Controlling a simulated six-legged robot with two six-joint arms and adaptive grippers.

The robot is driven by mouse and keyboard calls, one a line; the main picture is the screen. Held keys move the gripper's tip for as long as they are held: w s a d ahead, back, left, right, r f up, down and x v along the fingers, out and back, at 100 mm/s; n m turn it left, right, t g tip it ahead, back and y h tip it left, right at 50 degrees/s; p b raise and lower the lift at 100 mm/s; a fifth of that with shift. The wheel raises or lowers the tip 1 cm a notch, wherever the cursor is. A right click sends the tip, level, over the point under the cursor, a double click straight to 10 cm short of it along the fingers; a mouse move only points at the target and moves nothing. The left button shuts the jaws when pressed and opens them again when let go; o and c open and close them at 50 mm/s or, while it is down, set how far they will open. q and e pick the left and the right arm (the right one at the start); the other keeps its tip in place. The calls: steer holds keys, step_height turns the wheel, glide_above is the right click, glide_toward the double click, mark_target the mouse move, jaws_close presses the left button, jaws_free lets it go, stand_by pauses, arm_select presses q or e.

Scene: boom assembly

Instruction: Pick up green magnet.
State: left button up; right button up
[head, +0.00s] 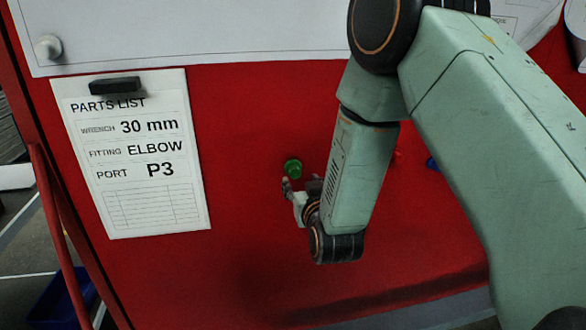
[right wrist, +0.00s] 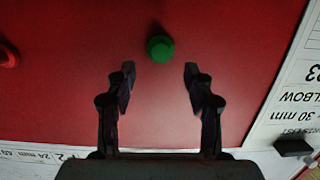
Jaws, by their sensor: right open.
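The green magnet (head: 293,168) is a small round knob on the red panel, right of the parts list in the head view. In the right wrist view the green magnet (right wrist: 160,48) lies just beyond the fingertips, roughly midway between them. My right gripper (head: 302,184) is close to the magnet in the head view. In the right wrist view my right gripper (right wrist: 159,72) is open, with nothing between its fingers. My left gripper is in neither view.
The parts list (head: 155,205) hangs on the red panel (head: 240,260) under a black magnet (head: 115,86). A white sheet with a white magnet (head: 48,47) is above. A red knob (right wrist: 8,56) and a blue piece (head: 432,163) are nearby. Panel below my gripper is clear.

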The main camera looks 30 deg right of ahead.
mark_target(296, 174)
steer(key=p+x, duration=0.1)
steer(key=x, duration=0.4)
steer(key=shift+w+d+f, duration=0.1)
steer(key=shift+f, duration=0.1)
steer(key=shift+w, duration=0.5)
steer(key=shift+f, duration=0.1)
steer(key=shift+c, duration=0.2)
steer(key=shift+d, duration=0.1)
steer(key=c, duration=0.3)
steer(key=shift+s, duration=0.1)
steer(key=c, duration=0.5)
jaws_close()
